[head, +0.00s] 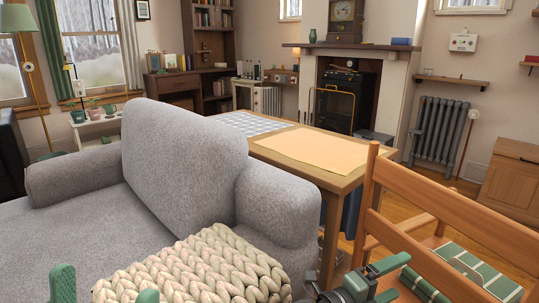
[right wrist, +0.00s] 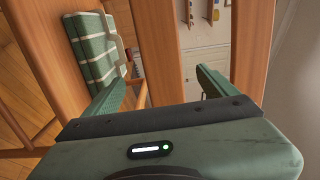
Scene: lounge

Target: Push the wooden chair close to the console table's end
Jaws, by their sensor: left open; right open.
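The wooden chair (head: 430,205) stands at the right of the head view, its slatted back towards me and a green checked cushion (head: 470,268) on its seat. The console table (head: 345,182) stands behind the grey sofa; its near right end is just beyond the chair's left back post. My right gripper (head: 402,274) is open at the chair's back. My left gripper (head: 105,284) is open and empty at the bottom left, by the knitted throw.
The grey sofa (head: 185,140) with the cream knitted throw (head: 200,268) fills the left and front. A peach mat (head: 325,150) and a checked cloth (head: 245,123) lie on the table. A radiator (head: 435,130) and a wooden cabinet (head: 512,180) stand behind the chair, with open floor between.

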